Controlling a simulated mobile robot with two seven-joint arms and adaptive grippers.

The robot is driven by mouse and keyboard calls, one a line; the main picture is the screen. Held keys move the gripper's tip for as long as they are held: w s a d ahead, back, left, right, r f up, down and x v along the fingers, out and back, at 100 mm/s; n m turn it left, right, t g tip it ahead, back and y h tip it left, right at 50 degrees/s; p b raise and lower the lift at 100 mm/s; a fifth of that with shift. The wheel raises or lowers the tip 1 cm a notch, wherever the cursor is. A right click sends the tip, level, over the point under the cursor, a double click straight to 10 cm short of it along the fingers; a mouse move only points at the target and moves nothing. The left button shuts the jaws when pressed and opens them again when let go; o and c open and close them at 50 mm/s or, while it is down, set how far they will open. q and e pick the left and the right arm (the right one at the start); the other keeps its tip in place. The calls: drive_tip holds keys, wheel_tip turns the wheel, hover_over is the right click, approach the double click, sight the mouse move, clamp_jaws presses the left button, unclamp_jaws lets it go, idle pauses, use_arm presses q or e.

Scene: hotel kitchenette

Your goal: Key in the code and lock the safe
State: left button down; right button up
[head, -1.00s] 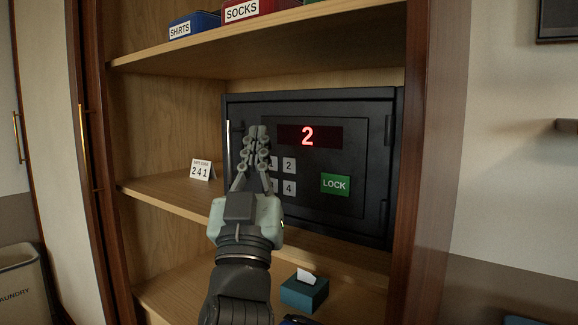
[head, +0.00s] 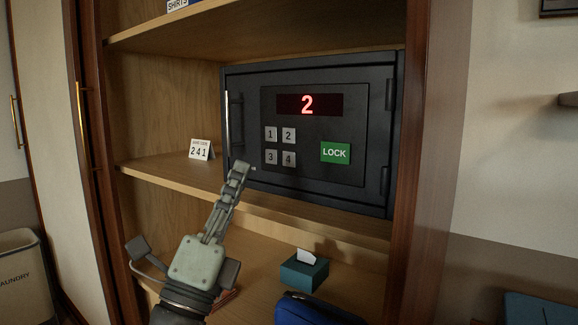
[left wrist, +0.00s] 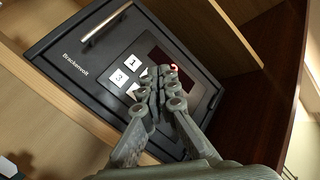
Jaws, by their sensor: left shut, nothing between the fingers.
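The black safe (head: 375,110) stands on the middle shelf with its door closed. Its display (head: 309,105) shows a red 2. Below it are white keys: 1 (head: 270,134), 2 (head: 289,135), 3 (head: 270,157) and 4 (head: 289,159). The green LOCK button (head: 335,153) is to their right. The code card (head: 201,150) reads 241 and stands left of the safe. My left gripper (head: 240,168) is shut and empty, below and left of the keypad in the head view. In the left wrist view, its fingers (left wrist: 158,82) cover part of the keypad and display. My right gripper is not in view.
A teal tissue box (head: 304,270) and a blue item (head: 318,308) are on the lower shelf. The wooden cabinet side (head: 425,150) bounds the safe on the right. A laundry bin (head: 20,275) stands at the far left.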

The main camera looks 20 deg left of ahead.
sight(289, 159)
use_arm(q)
drive_tip(key=shift+m, duration=0.4)
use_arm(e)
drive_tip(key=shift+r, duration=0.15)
use_arm(q)
drive_tip(key=w, duration=0.2)
drive_tip(key=w+d, duration=0.1)
drive_tip(key=w, duration=0.1)
drive_tip(key=w+d, duration=0.1)
drive_tip(key=w, duration=0.2)
drive_tip(key=shift+d, duration=0.25)
drive_tip(key=shift+w+d+b, duration=0.2)
drive_tip(key=shift+w+b, duration=0.15)
drive_tip(key=shift+w, duration=0.2)
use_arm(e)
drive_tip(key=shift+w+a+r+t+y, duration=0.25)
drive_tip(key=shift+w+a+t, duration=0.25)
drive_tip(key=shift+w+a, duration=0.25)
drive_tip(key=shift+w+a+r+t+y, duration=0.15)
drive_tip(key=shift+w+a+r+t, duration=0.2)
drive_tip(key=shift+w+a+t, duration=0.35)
use_arm(q)
drive_tip(key=shift+w, duration=0.1)
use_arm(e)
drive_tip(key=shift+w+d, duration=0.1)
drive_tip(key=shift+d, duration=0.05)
